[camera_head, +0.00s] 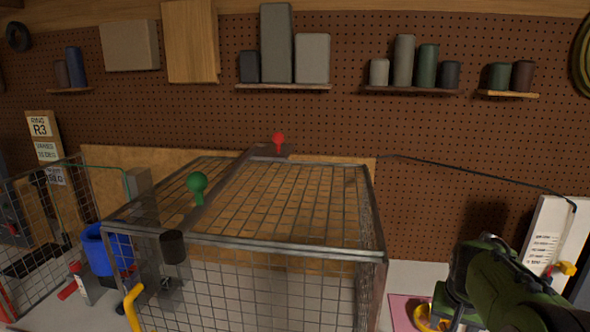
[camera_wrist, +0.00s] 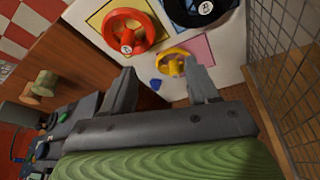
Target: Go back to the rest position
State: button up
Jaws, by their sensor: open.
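My gripper (camera_wrist: 160,88) is open in the wrist view, with its two grey fingers apart and nothing between them. Beyond the fingertips lie a red ring-shaped rotor (camera_wrist: 128,44), a smaller yellow rotor (camera_wrist: 172,66) and a dark rotor (camera_wrist: 180,8) cut off by the top edge. They sit on coloured squares on a pale surface. In the head view my green-covered arm is at the lower right, and the fingertips are not clearly seen. The yellow rotor (camera_head: 424,318) shows partly at the bottom edge beside the arm.
A wire-mesh cage (camera_head: 378,256) fills the middle of the head view, left of my arm. A green knob (camera_head: 197,182) and a red knob (camera_head: 279,139) stand on top. A blue bucket (camera_head: 95,250) is left of it. A white panel (camera_head: 550,235) stands to the right.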

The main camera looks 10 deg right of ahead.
jog(key=s+a+r+n+t, duration=0.1)
jog(key=s+a+r+n, duration=0.35)
jog(key=a, duration=0.85)
jog(key=s+a+n+t+y, duration=0.1)
jog(key=s+a+n+y, duration=0.1)
jog(key=s+a, duration=0.6)
jog(key=s, duration=0.6)
jog(key=shift+s+a+n+t, duration=0.15)
jog(key=shift+a+n+t, duration=0.2)
jog(key=shift+a+t, duration=0.05)
